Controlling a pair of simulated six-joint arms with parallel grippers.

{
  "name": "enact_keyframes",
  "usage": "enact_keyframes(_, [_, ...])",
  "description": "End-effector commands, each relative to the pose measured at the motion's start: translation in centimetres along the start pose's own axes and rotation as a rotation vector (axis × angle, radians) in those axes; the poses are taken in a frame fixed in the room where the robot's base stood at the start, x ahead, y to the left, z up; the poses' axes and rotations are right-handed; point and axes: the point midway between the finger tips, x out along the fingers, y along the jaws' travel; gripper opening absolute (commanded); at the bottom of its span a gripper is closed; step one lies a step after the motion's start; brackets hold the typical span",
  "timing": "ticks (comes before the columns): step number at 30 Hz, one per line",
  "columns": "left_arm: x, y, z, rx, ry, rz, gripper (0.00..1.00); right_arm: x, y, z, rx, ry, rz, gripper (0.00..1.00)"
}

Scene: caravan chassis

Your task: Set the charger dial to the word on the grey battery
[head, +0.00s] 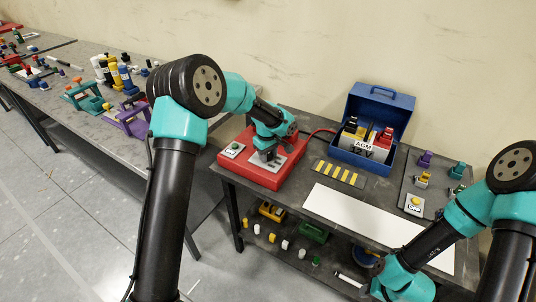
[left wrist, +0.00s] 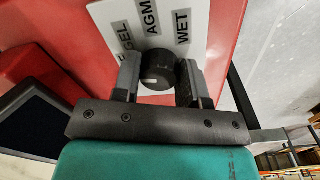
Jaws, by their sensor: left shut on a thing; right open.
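The red charger (head: 248,174) sits at the left end of the dark bench. In the left wrist view its white dial plate (left wrist: 125,14) carries the words GEL, AGM and WET. My left gripper (head: 268,158) is over the charger. In the left wrist view my left gripper (left wrist: 160,77) is shut on the black dial (left wrist: 158,62), one finger on each side. The dial has a small white mark, and I cannot tell which word it points to. The grey battery (head: 350,146) stands in the blue box, labelled AGM 12 V. My right gripper is out of sight.
The open blue box (head: 372,106) stands at the back of the bench, and a red cable (head: 318,132) runs between it and the charger. A yellow-striped strip (head: 338,174) and a white panel (head: 350,212) lie in front. Small parts stand at the right.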

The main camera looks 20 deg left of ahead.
Motion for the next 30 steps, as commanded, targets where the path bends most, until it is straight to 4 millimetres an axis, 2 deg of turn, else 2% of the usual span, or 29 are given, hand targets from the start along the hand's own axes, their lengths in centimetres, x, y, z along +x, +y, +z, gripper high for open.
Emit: enact_keyframes(30, [-0.04, -0.13, -0.16, 0.937, -0.032, 0.000, 0.16, 0.00, 0.00, 0.00, 0.000, 0.000, 0.000, 0.43])
